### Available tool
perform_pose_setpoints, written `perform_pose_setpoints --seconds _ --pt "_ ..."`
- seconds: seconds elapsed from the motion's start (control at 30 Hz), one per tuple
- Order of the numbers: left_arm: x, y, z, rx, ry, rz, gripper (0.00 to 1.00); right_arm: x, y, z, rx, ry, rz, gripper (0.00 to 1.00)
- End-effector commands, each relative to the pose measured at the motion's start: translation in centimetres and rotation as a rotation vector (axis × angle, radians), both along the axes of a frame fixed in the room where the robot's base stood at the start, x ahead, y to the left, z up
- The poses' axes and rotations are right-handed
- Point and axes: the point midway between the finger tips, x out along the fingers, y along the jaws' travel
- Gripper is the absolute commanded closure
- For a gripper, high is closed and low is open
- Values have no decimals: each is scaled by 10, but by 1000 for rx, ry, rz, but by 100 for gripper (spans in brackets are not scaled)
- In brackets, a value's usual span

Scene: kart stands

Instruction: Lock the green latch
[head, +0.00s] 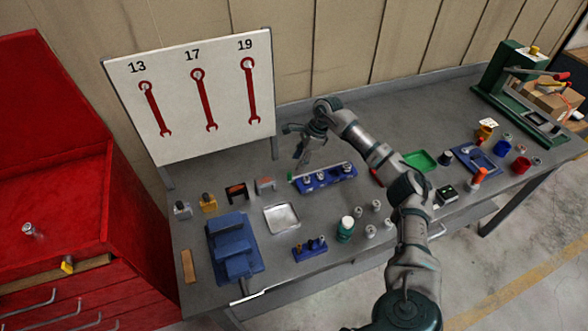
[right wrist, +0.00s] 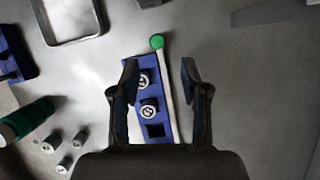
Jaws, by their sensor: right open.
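The green latch is a pale bar with a green ball end (right wrist: 157,41), which shows small in the head view (head: 290,177). Its bar lies along one long side of a blue block (head: 327,186), and the green end sticks out past the block's end. The block (right wrist: 130,72) has square pockets; round metal pieces sit in some, and one nearer pocket looks empty. My right gripper (head: 296,147) is open and above the latch end of the block. In the right wrist view its fingers (right wrist: 160,70) are on either side of the bar, touching nothing visible. My left gripper is out of view.
A metal tray (head: 268,229), a blue vise-like block (head: 256,262) and a green cylinder (head: 345,236) stand nearby on the grey table. A white wrench board (head: 180,125) stands behind left. A green tray (head: 432,163) lies right of my arm. Bare tabletop lies behind the block.

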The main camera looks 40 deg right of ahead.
Motion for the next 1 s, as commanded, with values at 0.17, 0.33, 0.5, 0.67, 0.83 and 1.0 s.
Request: perform_pose_setpoints --seconds 0.17,0.33,0.5,0.67,0.83,1.0 --pt "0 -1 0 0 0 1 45 -4 -14 31 3 -1 -2 54" --pt "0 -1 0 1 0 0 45 -6 -21 45 3 0 -1 54" --pt "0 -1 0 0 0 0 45 -7 -21 48 2 2 -1 54" --pt "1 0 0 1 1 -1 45 -7 -20 48 2 2 0 54" --pt "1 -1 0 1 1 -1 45 -7 -20 48 2 2 0 54" --pt "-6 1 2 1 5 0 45 -7 -20 58 2 -3 -1 54"
